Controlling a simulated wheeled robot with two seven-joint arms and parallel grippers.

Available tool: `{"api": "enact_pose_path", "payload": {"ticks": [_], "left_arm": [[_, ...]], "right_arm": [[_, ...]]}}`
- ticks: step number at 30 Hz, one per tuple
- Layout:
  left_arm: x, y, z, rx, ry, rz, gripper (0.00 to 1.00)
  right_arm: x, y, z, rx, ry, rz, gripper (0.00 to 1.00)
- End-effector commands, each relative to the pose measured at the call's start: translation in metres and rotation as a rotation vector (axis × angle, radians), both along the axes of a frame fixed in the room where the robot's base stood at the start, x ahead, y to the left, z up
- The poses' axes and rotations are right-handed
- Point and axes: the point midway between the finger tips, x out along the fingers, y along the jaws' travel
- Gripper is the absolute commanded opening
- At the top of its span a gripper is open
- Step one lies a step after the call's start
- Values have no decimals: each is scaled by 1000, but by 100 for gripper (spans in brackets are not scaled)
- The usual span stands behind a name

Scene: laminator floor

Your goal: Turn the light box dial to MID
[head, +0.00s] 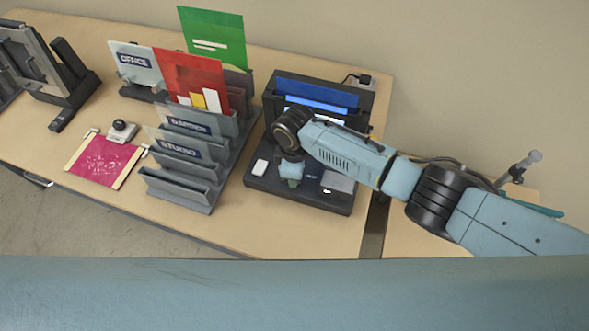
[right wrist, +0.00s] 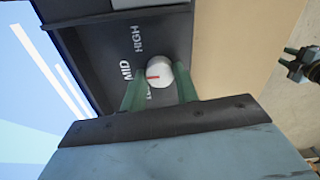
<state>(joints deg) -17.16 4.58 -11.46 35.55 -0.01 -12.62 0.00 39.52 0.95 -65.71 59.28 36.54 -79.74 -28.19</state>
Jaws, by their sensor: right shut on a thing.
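The light box (head: 258,176) is a dark unit with a lit blue panel, right of centre on the table in the head view. Its white round dial (right wrist: 163,69) with a red mark shows in the right wrist view. The mark points left, roughly at the MID label (right wrist: 125,70). HIGH (right wrist: 138,38) is printed above; a third label is mostly hidden by a finger. My right gripper (right wrist: 160,84) is shut on the dial, one green finger on each side. In the head view it (head: 290,174) covers the dial. My left gripper (right wrist: 301,62) seems to show small at the right edge of the wrist view.
A grey slotted rack (head: 180,190) with red and green folders stands left of the light box. A pink sheet (head: 103,162) and a small black-knobbed tool (head: 121,130) lie further left. A grey pad (head: 339,182) and white block (head: 260,167) are on the light box base.

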Motion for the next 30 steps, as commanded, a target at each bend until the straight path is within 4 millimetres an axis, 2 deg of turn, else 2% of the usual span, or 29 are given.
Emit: {"api": "enact_pose_path", "payload": {"ticks": [14, 15, 19, 30], "left_arm": [[0, 0, 1, 0, 0, 0, 29], [0, 0, 1, 0, 0, 0, 29], [0, 0, 1, 0, 0, 0, 29], [0, 0, 2, 0, 0, 0, 29]], "right_arm": [[2, 0, 1, -2, -3, -13, 7], [2, 0, 1, -2, -3, -13, 34], [1, 0, 1, -1, -3, -12, 51], [1, 0, 5, 1, -2, -12, 52]]}}
